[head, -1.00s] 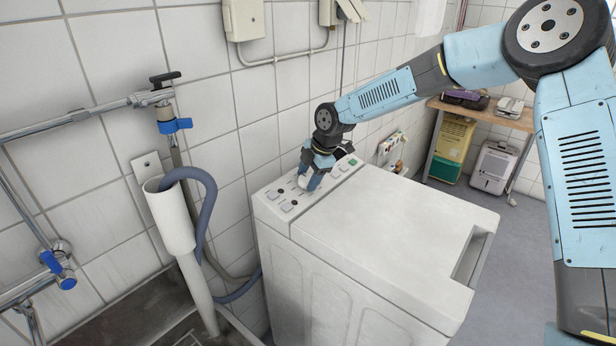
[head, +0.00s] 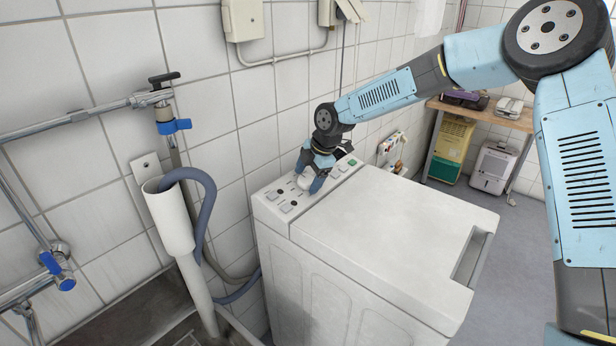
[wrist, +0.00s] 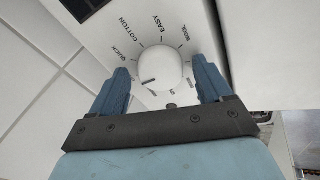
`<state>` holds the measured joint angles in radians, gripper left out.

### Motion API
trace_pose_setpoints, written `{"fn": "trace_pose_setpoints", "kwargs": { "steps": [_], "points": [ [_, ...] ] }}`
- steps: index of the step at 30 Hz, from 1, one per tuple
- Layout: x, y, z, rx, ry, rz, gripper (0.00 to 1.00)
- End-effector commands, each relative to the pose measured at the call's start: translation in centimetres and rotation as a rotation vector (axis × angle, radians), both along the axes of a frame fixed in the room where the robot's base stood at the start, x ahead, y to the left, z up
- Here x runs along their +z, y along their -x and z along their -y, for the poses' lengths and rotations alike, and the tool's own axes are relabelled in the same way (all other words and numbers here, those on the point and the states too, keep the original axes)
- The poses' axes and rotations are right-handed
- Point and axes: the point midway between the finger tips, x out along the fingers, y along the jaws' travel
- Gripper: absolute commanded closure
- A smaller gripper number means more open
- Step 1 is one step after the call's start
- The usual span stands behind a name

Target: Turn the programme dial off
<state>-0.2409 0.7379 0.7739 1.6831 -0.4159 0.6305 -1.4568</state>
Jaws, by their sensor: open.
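The programme dial (wrist: 160,68) is a round white knob with printed labels around it, among them QUICK, COTTON, EASY and WOOL. A dark mark on its face lies at the lower left, below QUICK. My gripper (wrist: 160,66) is open, with one blue finger on each side of the dial; small gaps seem to show between fingers and knob. In the head view my gripper (head: 309,180) is down at the control panel (head: 277,205) on top of the white washing machine (head: 390,230), and it largely hides the dial.
Several grey buttons and a green one (head: 352,162) sit on the panel near my gripper. The tiled wall (head: 225,120) is close behind. A grey hose (head: 207,205) and white standpipe (head: 172,225) stand left. The machine's lid is clear.

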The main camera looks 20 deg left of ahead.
Motion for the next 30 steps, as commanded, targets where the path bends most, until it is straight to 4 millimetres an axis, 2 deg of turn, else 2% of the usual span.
{"fn": "trace_pose_setpoints", "kwargs": {
  "steps": [8, 24, 30],
  "points": [
    [1.0, 0.0, 0.4, 0.000, 0.000, 0.000, 0.21],
    [10.2, 0.0, 4.0, -0.001, 0.000, 0.001, 0.21],
    [12.2, 0.0, 4.7, 0.000, -0.001, 0.001, 0.21]
  ]
}}
